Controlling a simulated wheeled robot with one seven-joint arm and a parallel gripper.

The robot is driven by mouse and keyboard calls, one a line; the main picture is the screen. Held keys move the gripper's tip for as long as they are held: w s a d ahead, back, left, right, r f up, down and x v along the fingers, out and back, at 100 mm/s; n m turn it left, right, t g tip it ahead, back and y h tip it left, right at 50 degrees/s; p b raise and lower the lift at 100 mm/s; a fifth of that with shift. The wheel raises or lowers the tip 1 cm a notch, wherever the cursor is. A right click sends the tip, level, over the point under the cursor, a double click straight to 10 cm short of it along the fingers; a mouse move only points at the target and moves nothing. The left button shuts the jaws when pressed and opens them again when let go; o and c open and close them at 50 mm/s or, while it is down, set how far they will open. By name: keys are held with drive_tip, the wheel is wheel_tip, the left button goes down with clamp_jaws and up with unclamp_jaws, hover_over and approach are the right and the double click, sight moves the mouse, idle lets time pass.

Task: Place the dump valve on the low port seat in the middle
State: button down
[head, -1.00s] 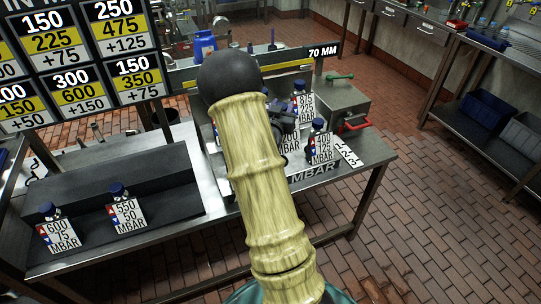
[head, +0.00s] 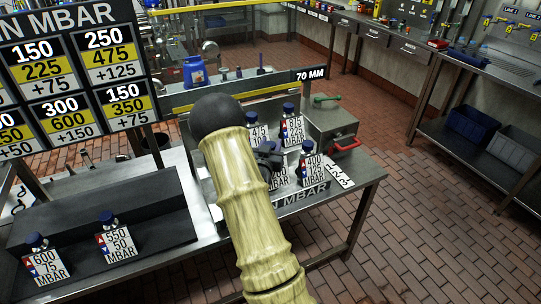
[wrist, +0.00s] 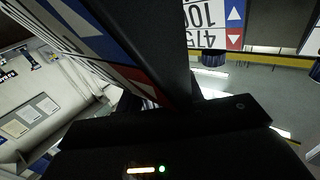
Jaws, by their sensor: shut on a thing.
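My gripper (head: 268,158) shows as dark fingers beyond my pale arm, over the middle rack, shut on a valve. That valve's white label (head: 279,178) is partly hidden by the arm and a neighbouring valve in the head view. In the wrist view the held valve (wrist: 95,45) is large and close, dark with a white label and blue and red marks. I cannot read its name or tell whether its base touches a seat. The middle rack (head: 300,197) has "MBAR" on its front; my arm hides its seats.
Valves stand close by: 400/125 (head: 310,168), 875/225 (head: 292,128) and one partly hidden (head: 257,136), upside down in the wrist view (wrist: 212,22). Valves 600/75 (head: 44,264) and 550/50 (head: 116,240) stand on the left dark stand (head: 100,205). A grey box (head: 330,125) is behind right.

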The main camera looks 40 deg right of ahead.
wheel_tip(320, 180, down, 4)
drive_tip(key=shift+w+d, duration=0.1)
drive_tip(key=shift+w+a, duration=0.1)
drive_tip(key=shift+a, duration=0.1)
drive_tip(key=shift+f, duration=0.1)
drive_tip(key=c, duration=0.9)
unclamp_jaws()
drive_tip(key=shift+s+d+f, duration=0.1)
drive_tip(key=shift+s+d, duration=0.1)
drive_tip(key=shift+s, duration=0.15)
drive_tip(key=shift+a+r, duration=0.15)
drive_tip(key=shift+r, duration=0.05)
drive_tip(key=b+v, duration=0.2)
drive_tip(key=v, duration=0.9)
drive_tip(key=shift+s+a, duration=0.25)
drive_tip(key=shift+a, duration=0.1)
